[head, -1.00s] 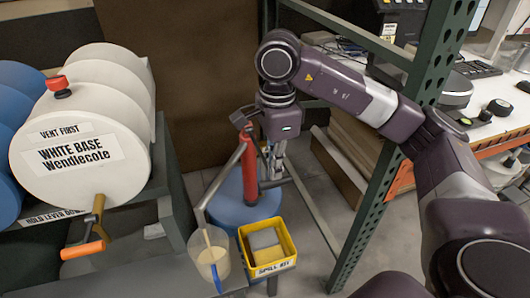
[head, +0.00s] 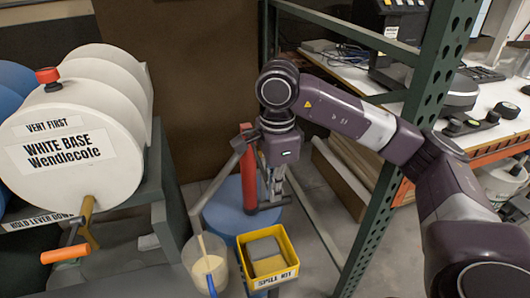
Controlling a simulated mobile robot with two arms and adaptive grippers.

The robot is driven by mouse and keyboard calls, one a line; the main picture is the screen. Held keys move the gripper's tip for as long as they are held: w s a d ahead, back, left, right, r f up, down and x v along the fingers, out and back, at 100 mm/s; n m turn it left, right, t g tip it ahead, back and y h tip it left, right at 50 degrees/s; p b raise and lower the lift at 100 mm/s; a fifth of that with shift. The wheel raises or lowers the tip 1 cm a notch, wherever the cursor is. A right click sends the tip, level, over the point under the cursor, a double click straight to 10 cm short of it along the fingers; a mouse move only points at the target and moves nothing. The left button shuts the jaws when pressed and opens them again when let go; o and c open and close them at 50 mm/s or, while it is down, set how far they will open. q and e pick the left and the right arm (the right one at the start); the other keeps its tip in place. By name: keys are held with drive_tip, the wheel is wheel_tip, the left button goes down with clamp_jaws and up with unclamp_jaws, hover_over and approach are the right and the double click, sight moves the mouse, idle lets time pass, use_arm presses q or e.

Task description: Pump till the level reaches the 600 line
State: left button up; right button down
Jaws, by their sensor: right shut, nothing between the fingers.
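A red hand pump (head: 248,185) stands upright on a blue drum (head: 222,215). A grey pipe (head: 215,187) slants down from the pump toward a clear beaker (head: 190,255). The beaker holds pale cream liquid, with a tan stick and something blue at its front. The beaker's marks, including any 600 line, are too small to read. My right gripper (head: 272,200) points down just right of the red pump, shut and empty; whether it touches the pump's handle I cannot tell. My left gripper is not in view.
A white base drum (head: 85,185) with a red vent cap and an orange-handled tap lies on a rack at left. A green metal post (head: 400,160) and a cluttered bench (head: 515,120) stand at right.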

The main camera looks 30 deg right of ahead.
drive_tip(key=shift+r+p, duration=0.3)
drive_tip(key=shift+p, duration=0.25)
use_arm(q)
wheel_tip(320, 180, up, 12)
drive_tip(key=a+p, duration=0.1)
drive_tip(key=p, duration=1)
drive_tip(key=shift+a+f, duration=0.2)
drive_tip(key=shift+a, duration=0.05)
use_arm(e)
wheel_tip(320, 180, up, 14)
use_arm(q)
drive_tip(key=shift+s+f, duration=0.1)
use_arm(e)
drive_tip(key=shift+f, duration=0.25)
